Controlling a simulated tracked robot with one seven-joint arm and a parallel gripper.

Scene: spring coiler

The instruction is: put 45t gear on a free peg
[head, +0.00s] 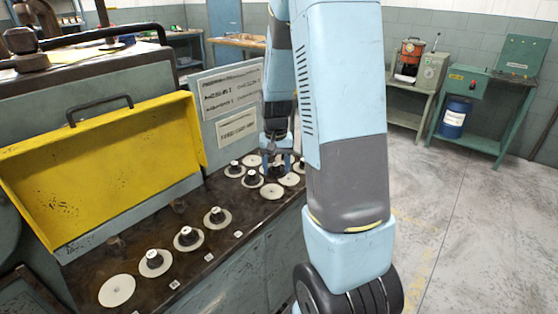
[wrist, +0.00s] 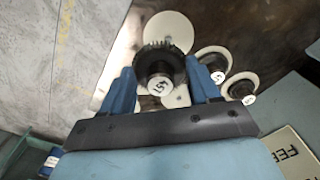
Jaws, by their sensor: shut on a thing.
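My gripper (wrist: 161,78) is shut on a dark toothed gear (wrist: 160,62) with a black hub. The white label (wrist: 159,86) on its hub is upside down and seems to read 45T. In the head view my gripper (head: 277,158) is over the far group of discs on the dark bench top, and the gear is mostly hidden by my arm and fingers. A bare white disc (wrist: 168,30) lies just beyond the gear in the wrist view. I cannot tell whether the gear is clear of the surface below.
Other hubs on white discs stand close to the right finger, one labelled (wrist: 242,88). A near row of discs (head: 117,290) runs along the bench front. A yellow tray-like cover (head: 105,165) stands at the left, and sign panels (head: 231,92) rise behind the gripper.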

